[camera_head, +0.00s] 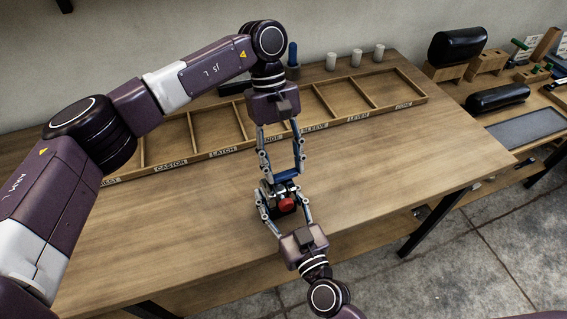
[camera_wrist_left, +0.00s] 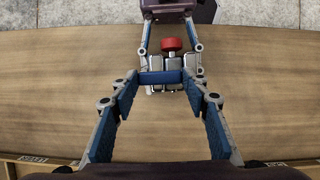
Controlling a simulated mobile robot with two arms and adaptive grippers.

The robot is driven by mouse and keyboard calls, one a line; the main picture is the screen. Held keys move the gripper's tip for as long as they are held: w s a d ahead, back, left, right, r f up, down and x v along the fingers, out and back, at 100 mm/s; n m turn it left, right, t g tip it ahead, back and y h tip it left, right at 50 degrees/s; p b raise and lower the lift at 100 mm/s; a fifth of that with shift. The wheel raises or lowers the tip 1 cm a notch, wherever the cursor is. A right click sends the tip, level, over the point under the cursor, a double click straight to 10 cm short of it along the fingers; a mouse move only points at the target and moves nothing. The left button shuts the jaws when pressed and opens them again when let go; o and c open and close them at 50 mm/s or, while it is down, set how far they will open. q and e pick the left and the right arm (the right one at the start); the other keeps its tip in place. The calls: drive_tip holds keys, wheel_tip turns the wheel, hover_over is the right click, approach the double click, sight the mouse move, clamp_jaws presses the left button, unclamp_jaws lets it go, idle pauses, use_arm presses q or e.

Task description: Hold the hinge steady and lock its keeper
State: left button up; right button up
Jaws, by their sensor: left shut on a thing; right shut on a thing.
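The hinge is a small metal block (camera_wrist_left: 166,82) with a red knob (camera_head: 286,204) and a blue bar along one side. The red knob (camera_wrist_left: 171,44) also shows in the left wrist view. My left gripper (camera_head: 283,177) reaches in from the back, its fingertips (camera_wrist_left: 160,78) at the two ends of the blue bar, shut on it. My right gripper (camera_head: 284,200) comes from the front edge, its fingers on both sides of the metal block, shut on the hinge. The fingers partly hide the block. I cannot tell the keeper's position.
A shallow wooden tray (camera_head: 180,157) with labelled compartments lies behind the grippers. Grey pegs (camera_head: 356,58) and a blue-handled tool (camera_head: 293,54) stand at the back. A side bench (camera_head: 547,98) with black rolls is at the right. The table right of the grippers is clear.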

use_arm(q)
drive_tip(key=o, duration=1.2)
drive_tip(key=shift+c, duration=0.2)
drive_tip(key=v, duration=1.2)
use_arm(e)
drive_tip(key=o, duration=1.8)
